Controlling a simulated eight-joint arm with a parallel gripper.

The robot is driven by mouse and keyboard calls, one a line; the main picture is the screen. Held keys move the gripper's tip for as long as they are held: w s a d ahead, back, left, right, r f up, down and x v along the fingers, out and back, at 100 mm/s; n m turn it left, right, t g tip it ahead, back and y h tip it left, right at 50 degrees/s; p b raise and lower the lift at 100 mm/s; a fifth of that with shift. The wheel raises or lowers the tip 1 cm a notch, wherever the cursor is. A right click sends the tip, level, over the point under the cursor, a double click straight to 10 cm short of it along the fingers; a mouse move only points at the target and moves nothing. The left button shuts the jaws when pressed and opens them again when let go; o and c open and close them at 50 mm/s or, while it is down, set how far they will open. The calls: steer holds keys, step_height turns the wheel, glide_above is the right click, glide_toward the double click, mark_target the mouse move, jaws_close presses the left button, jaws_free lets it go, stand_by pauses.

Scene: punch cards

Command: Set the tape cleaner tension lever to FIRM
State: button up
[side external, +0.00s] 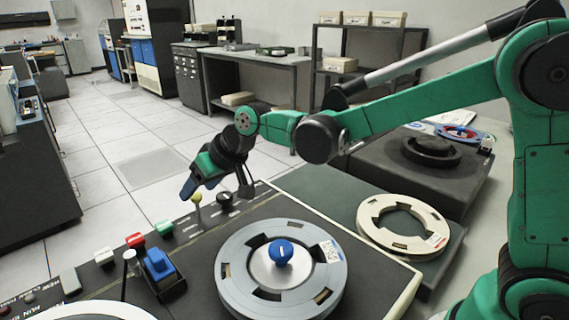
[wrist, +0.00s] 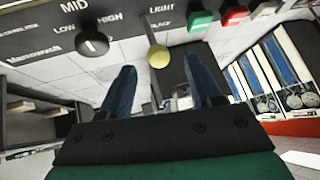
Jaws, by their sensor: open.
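The lever (side external: 196,198) is a thin stalk with a yellow ball tip, standing on the dark control panel at the deck's back edge. In the wrist view its yellow knob (wrist: 158,56) shows between the tips of my two blue fingers, slightly beyond them. The labels LIGHT and probably SLACK are printed beside it; I cannot read FIRM. My gripper (side external: 186,192) is open and empty, tilted down close beside the lever, and it also shows in the wrist view (wrist: 160,66). I cannot tell whether a finger touches the stalk.
A black rotary knob (wrist: 93,42) marked LOW, MID and HIGH is beside the lever. A green button (side external: 164,228), a red button (side external: 135,240) and a blue switch (side external: 158,264) line the panel. A grey tape reel (side external: 235,277) with a blue hub knob (side external: 281,252) lies in front.

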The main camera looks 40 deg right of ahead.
mark_target(197, 206)
steer(key=w+g, duration=0.1)
steer(key=w+m+g, duration=0.1)
steer(key=shift+w+a+h, duration=0.3)
steer(key=shift+a+h, duration=0.05)
steer(key=shift+h, duration=0.05)
steer(key=shift+w+r+m+g+h, duration=0.1)
steer(key=shift+w+m+g+h, duration=0.25)
steer(key=shift+m+g, duration=0.4)
steer(key=shift+r+m+g+h, duration=0.1)
steer(key=shift+m+g+h, duration=0.2)
steer(key=shift+g, duration=0.25)
steer(key=shift+s+m+g, duration=0.2)
steer(key=shift+m+g, duration=0.15)
steer(key=shift+g, duration=0.05)
steer(key=shift+s+r+g+h, duration=0.1)
steer(key=shift+s+g+h, duration=0.4)
steer(key=shift+g, duration=0.2)
steer(key=shift+s+f, duration=0.15)
steer(key=shift+f, duration=2.6)
